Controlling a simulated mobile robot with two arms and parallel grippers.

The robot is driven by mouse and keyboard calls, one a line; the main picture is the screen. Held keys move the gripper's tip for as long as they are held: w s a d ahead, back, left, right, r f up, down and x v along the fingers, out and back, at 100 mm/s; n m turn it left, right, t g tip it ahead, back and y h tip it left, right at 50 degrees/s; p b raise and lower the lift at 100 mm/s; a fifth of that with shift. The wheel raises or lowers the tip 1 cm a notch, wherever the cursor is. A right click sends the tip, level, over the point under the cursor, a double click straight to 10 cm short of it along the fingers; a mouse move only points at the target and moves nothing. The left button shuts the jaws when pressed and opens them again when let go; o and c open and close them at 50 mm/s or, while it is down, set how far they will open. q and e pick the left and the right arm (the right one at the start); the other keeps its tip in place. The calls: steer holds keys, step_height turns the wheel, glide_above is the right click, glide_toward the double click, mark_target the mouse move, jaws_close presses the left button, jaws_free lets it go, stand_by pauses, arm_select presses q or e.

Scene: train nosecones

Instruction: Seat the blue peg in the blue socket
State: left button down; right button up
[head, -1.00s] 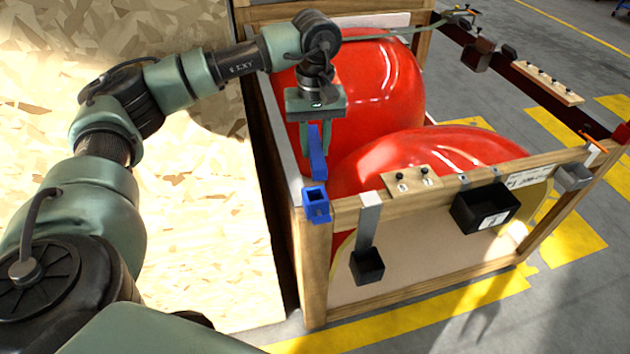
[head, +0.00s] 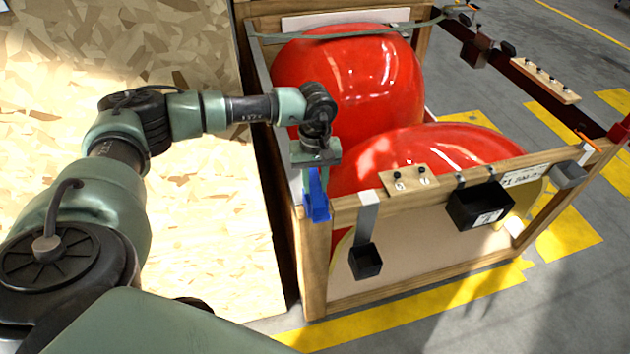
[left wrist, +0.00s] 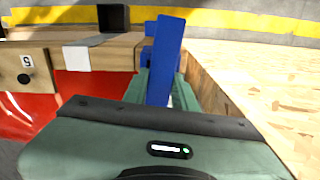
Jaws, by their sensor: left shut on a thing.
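The blue peg (head: 316,184) is held between the green fingers of my left gripper (head: 319,178), which is shut on it. The peg's lower end overlaps the blue socket (head: 317,213) in the head view. I cannot tell whether it is inside the opening or just above it. The socket is fixed at the near left corner of the wooden crate. In the left wrist view the peg (left wrist: 165,60) leans slightly and rises past the fingers (left wrist: 160,92). It mostly hides the socket (left wrist: 148,50) behind it. My right gripper is out of view.
The wooden crate (head: 313,262) holds two red nosecones (head: 352,75). Its near rail carries a small black cup (head: 365,261), a knobbed wood block (head: 408,180) and a black box (head: 481,206). A chipboard panel (head: 225,230) lies left of the crate.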

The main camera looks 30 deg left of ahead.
mark_target(315, 184)
arm_select(q)
steer(key=shift+f+b, duration=0.45)
steer(key=shift+b, duration=0.1)
steer(key=c, duration=1.1)
jaws_free()
steer(key=shift+r, duration=0.25)
steer(key=shift+r+p, duration=0.35)
steer(key=shift+p, duration=0.35)
steer(key=shift+r+b, duration=2.5)
steer(key=shift+r, duration=3.4)
